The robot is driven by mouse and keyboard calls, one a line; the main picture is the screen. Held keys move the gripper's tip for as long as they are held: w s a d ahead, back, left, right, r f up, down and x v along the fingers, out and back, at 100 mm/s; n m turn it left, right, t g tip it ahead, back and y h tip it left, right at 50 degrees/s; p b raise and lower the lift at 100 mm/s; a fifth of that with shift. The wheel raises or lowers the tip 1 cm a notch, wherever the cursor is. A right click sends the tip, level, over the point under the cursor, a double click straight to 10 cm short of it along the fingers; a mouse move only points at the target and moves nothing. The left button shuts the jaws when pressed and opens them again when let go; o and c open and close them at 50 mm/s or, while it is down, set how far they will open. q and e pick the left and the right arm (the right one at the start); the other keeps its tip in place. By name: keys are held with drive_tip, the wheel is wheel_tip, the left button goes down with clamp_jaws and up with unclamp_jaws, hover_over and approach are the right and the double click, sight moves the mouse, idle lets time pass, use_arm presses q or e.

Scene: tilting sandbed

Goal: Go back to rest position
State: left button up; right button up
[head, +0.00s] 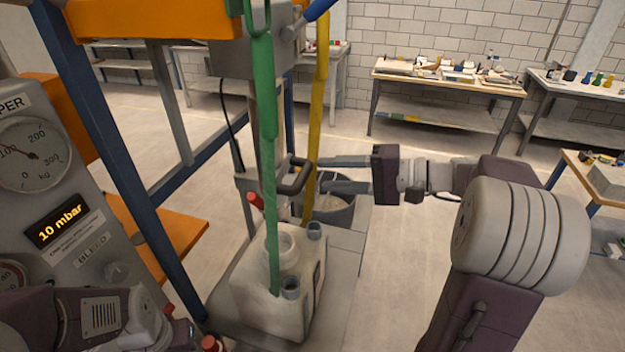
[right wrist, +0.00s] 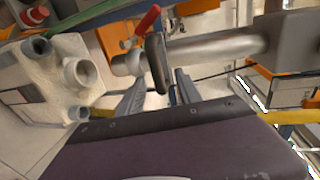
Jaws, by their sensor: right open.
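My right gripper (head: 322,173) reaches in from the right in the head view, its two fingers pointing left and spread apart. The fingers also show in the right wrist view (right wrist: 162,82). A dark handle (head: 296,178) is just beyond the fingertips in the head view. In the right wrist view the handle (right wrist: 157,62) shows between the finger ends; I cannot tell whether they touch it. Nothing is visibly held. Part of my left arm shows at the lower left of the head view; its gripper is out of sight.
A whitish block with round ports (head: 278,290) stands below the handle. Green (head: 266,150) and yellow (head: 317,110) hoses hang close by. A grey bucket (head: 335,212) stands behind. A blue frame post (head: 125,170) and gauge panel (head: 60,200) are left. Benches line the back; floor between is clear.

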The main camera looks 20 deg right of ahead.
drive_tip(key=shift+v, duration=1.1)
drive_tip(key=s+a+f+g+h+b, duration=0.1)
drive_tip(key=s+a+f+g+h, duration=0.15)
drive_tip(key=f, duration=0.45)
drive_tip(key=s+a+f+g+h+b, duration=0.1)
drive_tip(key=a+f+g, duration=0.15)
drive_tip(key=f, duration=0.45)
drive_tip(key=s+d+f+n+g+h+b, duration=0.1)
drive_tip(key=s+f+n+h, duration=0.2)
drive_tip(key=f, duration=0.6)
drive_tip(key=s+d+f+n+g+h, duration=0.1)
drive_tip(key=s+f+n+h, duration=0.2)
drive_tip(key=s+f+h, duration=0.3)
wheel_tip(320, 180, down, 4)
drive_tip(key=shift+s+r+n+g+b, duration=0.2)
drive_tip(key=shift+s+n+g+b, duration=0.1)
drive_tip(key=shift+b, duration=0.1)
